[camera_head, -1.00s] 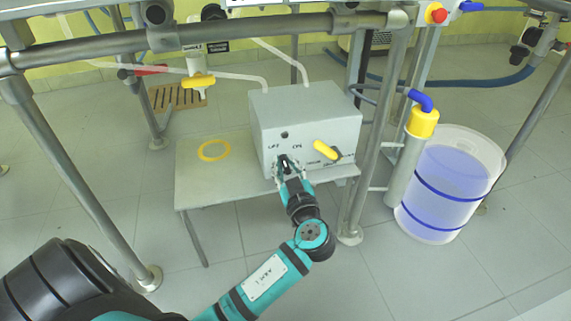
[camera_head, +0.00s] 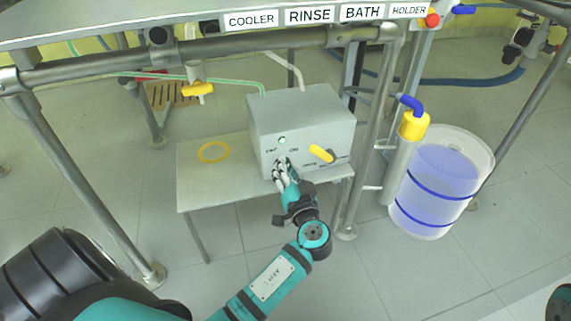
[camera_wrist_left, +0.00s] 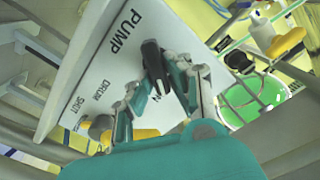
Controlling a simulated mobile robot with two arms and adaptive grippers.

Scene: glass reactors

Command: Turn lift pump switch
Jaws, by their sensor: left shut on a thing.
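The grey pump box (camera_head: 300,110) stands on a low grey table, its front marked with an off/on legend. My left gripper (camera_head: 280,170) is at the lower left of that front, over the switch, which the fingers mostly hide in the head view. In the left wrist view, the black lift pump switch (camera_wrist_left: 153,62) sits between the fingertips of the left gripper (camera_wrist_left: 155,72), which is shut on it, near the "PUMP" lettering. A small round indicator (camera_head: 282,140) above the switch looks pale green. My right gripper is not in view.
A yellow handle (camera_head: 321,153) sits on the box front, right of my gripper. Metal frame posts stand around the box. A blue-banded container (camera_head: 440,185) stands at right.

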